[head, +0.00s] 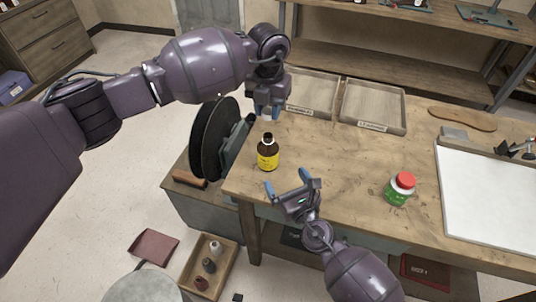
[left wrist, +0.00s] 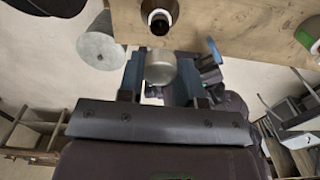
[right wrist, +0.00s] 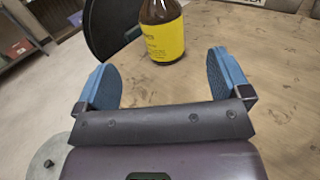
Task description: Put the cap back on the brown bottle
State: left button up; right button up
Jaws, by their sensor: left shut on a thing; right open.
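The brown bottle (head: 267,155) with a yellow label stands upright and uncapped near the left edge of the workbench. Its open dark mouth shows in the left wrist view (left wrist: 160,22). My left gripper (head: 266,112) is shut on the silver-grey cap (left wrist: 160,67). It holds the cap above and just behind the bottle in the head view, apart from the neck. My right gripper (head: 291,186) is open and empty, in front of the bottle. In the right wrist view the bottle (right wrist: 163,35) stands beyond the open fingers (right wrist: 162,83), not between them.
A green jar with a red lid (head: 400,189) stands to the right on the bench (head: 340,165). Two wooden trays (head: 372,107) lie at the back. A black wheel (head: 213,140) stands left of the bottle. A white board (head: 490,200) lies at the right.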

aim_at(272, 156)
jog(key=x, duration=1.2)
dwell(0.4)
jog(key=c, duration=1.3)
pick_arm(q)
jog(key=shift+f, duration=2.5)
pick_arm(e)
jog(key=shift+c, duration=0.2)
